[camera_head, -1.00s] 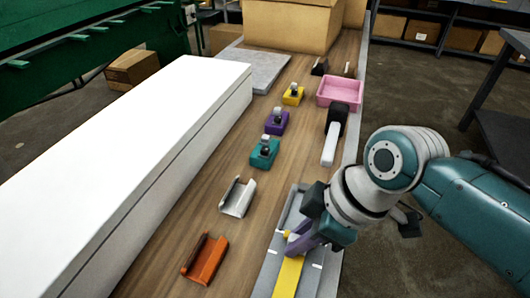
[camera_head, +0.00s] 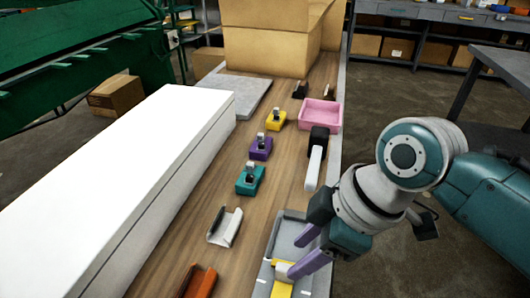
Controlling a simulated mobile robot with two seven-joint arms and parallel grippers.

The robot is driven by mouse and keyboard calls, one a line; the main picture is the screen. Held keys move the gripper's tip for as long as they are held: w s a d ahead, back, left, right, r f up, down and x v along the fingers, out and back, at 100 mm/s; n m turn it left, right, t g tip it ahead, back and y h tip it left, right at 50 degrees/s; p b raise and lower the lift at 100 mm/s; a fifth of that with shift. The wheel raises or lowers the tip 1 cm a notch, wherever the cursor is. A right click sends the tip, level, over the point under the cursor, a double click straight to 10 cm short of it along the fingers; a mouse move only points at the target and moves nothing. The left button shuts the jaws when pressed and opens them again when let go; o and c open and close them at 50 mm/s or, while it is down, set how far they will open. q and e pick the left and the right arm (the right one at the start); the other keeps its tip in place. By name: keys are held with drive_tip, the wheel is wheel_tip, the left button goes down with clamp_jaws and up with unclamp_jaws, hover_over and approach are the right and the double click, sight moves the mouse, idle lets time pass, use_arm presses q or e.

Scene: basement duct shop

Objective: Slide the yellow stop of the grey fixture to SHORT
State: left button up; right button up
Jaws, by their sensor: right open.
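The grey fixture (camera_head: 288,228) lies along the right edge of the bench, a long shallow channel running off the bottom of the picture. Its yellow stop (camera_head: 282,290) sits in the channel at the bottom edge, with a pale rounded piece on top; its near part is cut off. White marks show on the fixture's rims, but no SHORT lettering is legible. My right gripper (camera_head: 293,259) has purple fingers spread apart, reaching in from the right over the fixture. One fingertip is beside the stop's pale piece; I cannot tell whether it touches. My left gripper is not in view.
A long white box (camera_head: 150,180) fills the left of the bench. Teal (camera_head: 250,181), purple (camera_head: 261,150) and yellow (camera_head: 276,121) clamps stand mid-bench. A silver bracket (camera_head: 225,226), an orange bracket (camera_head: 199,283), a white-and-black tool (camera_head: 315,160) and a pink tray (camera_head: 320,115) are nearby.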

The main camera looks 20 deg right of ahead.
drive_tip(key=v, duration=0.4)
drive_tip(key=shift+s+d+r+p, duration=0.1)
drive_tip(key=shift+r+p, duration=0.05)
drive_tip(key=shift+p, duration=0.15)
